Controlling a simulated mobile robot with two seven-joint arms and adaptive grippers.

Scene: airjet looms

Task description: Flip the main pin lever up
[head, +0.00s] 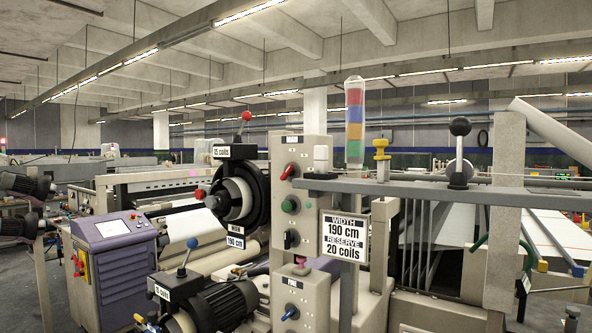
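Several ball-topped levers show in the head view, and I cannot tell which is the main pin lever. A lever with a black ball (460,127) stands upright on the grey rail at the right. A lever with a red ball (246,117) points up above the upper black coil unit. A lever with a blue ball (191,244) leans up and right above the lower motor. Another red ball (199,194) sits left of the coil unit. Neither of my grippers is in view.
A beige control post (301,150) with knobs stands in the middle, beside a "WIDTH 190 cm RESERVE 20 coils" sign (344,238). A grey rail (400,188) crosses at the right. A purple control panel (120,250) stands at left. A striped signal light (354,120) rises behind.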

